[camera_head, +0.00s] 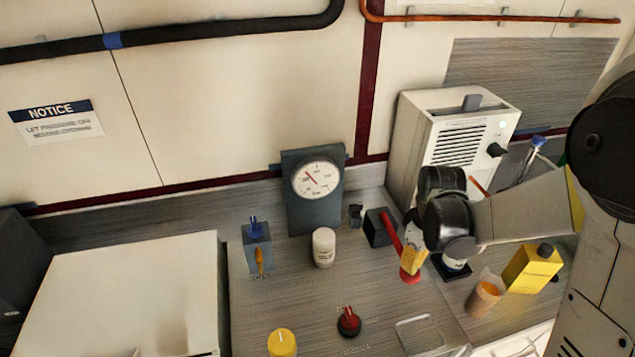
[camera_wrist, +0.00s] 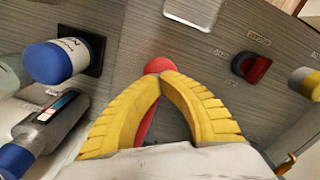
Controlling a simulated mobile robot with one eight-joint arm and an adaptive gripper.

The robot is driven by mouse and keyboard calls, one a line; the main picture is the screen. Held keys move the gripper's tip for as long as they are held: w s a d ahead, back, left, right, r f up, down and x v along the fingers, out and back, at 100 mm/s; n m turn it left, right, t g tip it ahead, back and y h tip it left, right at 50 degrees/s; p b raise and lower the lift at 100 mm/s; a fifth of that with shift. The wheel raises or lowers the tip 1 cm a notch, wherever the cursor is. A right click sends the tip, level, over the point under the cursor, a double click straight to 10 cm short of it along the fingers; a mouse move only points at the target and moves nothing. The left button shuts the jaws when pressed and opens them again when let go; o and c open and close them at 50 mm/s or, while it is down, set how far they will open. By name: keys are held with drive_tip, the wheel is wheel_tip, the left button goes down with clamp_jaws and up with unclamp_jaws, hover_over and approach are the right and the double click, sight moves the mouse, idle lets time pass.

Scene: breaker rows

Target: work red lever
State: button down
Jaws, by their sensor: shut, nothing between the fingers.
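The red lever (camera_head: 391,233) rises from a dark block (camera_head: 377,228) on the counter and slants down toward the front, ending in a round red knob (camera_head: 409,276). My gripper (camera_head: 409,270) has yellow fingers and is at the knob end of the lever. In the wrist view the fingertips of my gripper (camera_wrist: 163,78) are together, right by the red knob (camera_wrist: 158,65). Part of the red lever shaft (camera_wrist: 147,122) shows in the gap behind the fingertips. I cannot tell whether the fingers touch the lever.
A red rotary knob (camera_head: 349,322) and a yellow knob (camera_head: 282,343) are on the counter nearer the front. A white bottle (camera_head: 323,247) stands left of the lever. A yellow carton (camera_head: 533,268) and a cup (camera_head: 484,296) stand to the right. A gauge (camera_head: 317,179) is behind.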

wheel_tip(320, 180, up, 9)
drive_tip(key=p, duration=0.6)
drive_tip(key=shift+r, duration=0.2)
drive_tip(key=shift+f, duration=0.1)
idle(0.5)
drive_tip(key=shift+f+b, duration=3.05)
drive_tip(key=shift+f, duration=0.45)
drive_tip(key=shift+r, duration=0.2)
wheel_tip(320, 180, up, 7)
drive_tip(key=p, duration=0.5)
drive_tip(key=shift+f, duration=0.1)
